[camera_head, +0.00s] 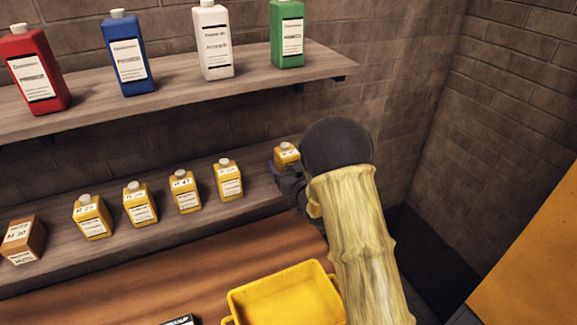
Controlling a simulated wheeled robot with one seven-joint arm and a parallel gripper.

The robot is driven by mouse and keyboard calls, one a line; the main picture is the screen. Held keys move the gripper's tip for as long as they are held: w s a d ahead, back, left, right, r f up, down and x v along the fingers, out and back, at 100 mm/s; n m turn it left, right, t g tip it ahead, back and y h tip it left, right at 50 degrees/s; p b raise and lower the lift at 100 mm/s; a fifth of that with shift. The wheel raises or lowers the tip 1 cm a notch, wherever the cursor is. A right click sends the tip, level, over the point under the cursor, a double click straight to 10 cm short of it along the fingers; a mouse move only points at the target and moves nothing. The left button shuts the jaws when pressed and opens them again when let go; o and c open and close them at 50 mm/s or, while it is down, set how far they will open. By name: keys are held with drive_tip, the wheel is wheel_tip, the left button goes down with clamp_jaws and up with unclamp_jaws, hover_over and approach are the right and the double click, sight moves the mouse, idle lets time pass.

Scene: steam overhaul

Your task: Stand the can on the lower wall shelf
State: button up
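A small yellow can (287,154) with a pale cap and white label is at the right end of the lower wall shelf (150,238). My gripper (284,174) is right at this can, in front of its lower part. The can's base is hidden, so I cannot tell whether it rests on the shelf or is held just above it. The fingertips are dark and small, and whether they are closed on the can is not clear. Several similar yellow cans, one of them here (228,180), stand upright in a row to the left on the same shelf.
A brown box (21,240) sits at the lower shelf's left end. The upper shelf (180,97) holds red, blue, white and green bottles. A yellow tray (283,299) lies on the wooden bench (190,283) below. Brick walls meet at a corner on the right.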

drive_tip(key=shift+r, duration=0.1)
drive_tip(key=b+v, duration=0.5)
drive_tip(key=v, duration=0.7)
drive_tip(key=shift+b, duration=0.3)
